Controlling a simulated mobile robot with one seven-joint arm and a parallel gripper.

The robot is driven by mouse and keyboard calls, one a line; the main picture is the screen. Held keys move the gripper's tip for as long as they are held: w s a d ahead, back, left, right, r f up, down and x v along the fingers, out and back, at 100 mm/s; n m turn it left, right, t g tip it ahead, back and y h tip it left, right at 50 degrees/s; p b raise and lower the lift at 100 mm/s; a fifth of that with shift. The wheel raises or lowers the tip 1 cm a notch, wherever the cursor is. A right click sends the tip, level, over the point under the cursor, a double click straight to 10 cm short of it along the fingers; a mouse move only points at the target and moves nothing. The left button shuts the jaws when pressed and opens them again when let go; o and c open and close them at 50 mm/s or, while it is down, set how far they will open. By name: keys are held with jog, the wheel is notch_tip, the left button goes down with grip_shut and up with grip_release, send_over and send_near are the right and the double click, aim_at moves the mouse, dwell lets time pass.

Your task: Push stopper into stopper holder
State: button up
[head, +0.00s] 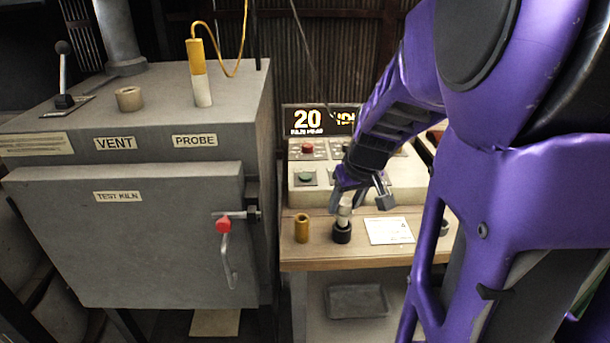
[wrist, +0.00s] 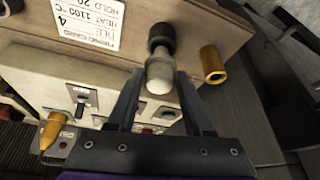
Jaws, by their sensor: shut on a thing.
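The stopper (head: 344,210) is a pale, short piece with a rounded end. The stopper holder (head: 342,235) is a black cup standing upright on the wooden bench top. In the wrist view the stopper (wrist: 160,76) is in line with the black holder (wrist: 161,36), its far end at the holder's mouth. How deep it sits inside is hidden. My gripper (head: 360,199) is over the holder, pointing down. In the wrist view my gripper (wrist: 163,80) has one finger on each side of the stopper and is shut on it.
A brass cylinder (head: 302,228) stands left of the holder, and a white card (head: 389,231) lies right of it. A control box (head: 310,185) with buttons is behind. The grey test kiln (head: 130,235) fills the left, with a yellow-and-white probe (head: 202,85) and vent ring (head: 129,98) on top.

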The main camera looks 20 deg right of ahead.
aim_at(345, 212)
jog(key=shift+f, duration=1.55)
dwell(1.1)
jog(key=o, duration=1)
jog(key=shift+o, duration=0.2)
jog(key=o, duration=0.5)
